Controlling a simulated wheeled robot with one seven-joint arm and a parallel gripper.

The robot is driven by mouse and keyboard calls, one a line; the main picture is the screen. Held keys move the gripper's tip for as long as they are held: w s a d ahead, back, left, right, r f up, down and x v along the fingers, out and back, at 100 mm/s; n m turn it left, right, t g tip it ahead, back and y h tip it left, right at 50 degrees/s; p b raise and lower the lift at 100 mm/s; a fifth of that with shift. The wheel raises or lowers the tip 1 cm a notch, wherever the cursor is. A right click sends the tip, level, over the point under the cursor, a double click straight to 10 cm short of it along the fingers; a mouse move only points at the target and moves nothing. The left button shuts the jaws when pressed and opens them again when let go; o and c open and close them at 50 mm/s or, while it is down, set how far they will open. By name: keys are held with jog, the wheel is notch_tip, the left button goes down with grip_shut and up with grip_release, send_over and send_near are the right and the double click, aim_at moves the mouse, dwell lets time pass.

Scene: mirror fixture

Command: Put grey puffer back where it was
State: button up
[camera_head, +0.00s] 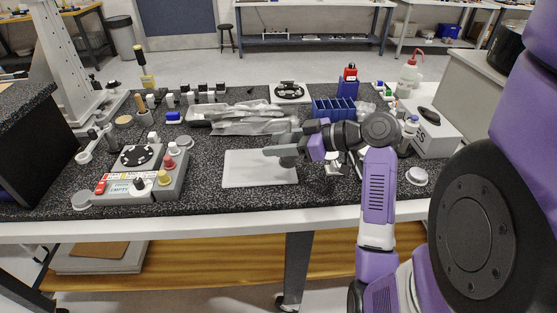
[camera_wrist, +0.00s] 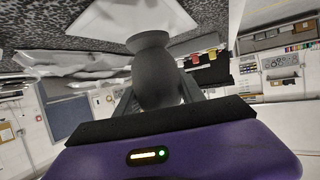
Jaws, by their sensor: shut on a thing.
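The grey puffer (camera_wrist: 157,75) is between the fingers of my gripper (camera_wrist: 160,92) in the wrist view, its rounded body gripped and its flared end pointing away from the palm. In the head view my gripper (camera_head: 284,151) reaches left over the white mat (camera_head: 245,177), shut on the puffer (camera_head: 288,161), which shows as a small dark grey shape near the mat's upper right part. The puffer appears held above the mat; the exact gap is hard to tell.
A control box (camera_head: 142,171) with knobs stands left of the mat. Clear plastic bags (camera_head: 245,120) lie behind it. A blue bin (camera_head: 333,109), a red-capped bottle (camera_head: 349,75) and a white squeeze bottle (camera_head: 409,75) stand at the back right. The speckled bench in front of the mat is clear.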

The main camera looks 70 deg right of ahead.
jog(key=shift+f, duration=2.7)
jog(key=shift+f, duration=0.1)
jog(key=shift+f, duration=0.1)
jog(key=o, duration=0.8)
jog(key=shift+r, duration=0.2)
jog(key=b+v, duration=0.1)
jog(key=v, duration=1.1)
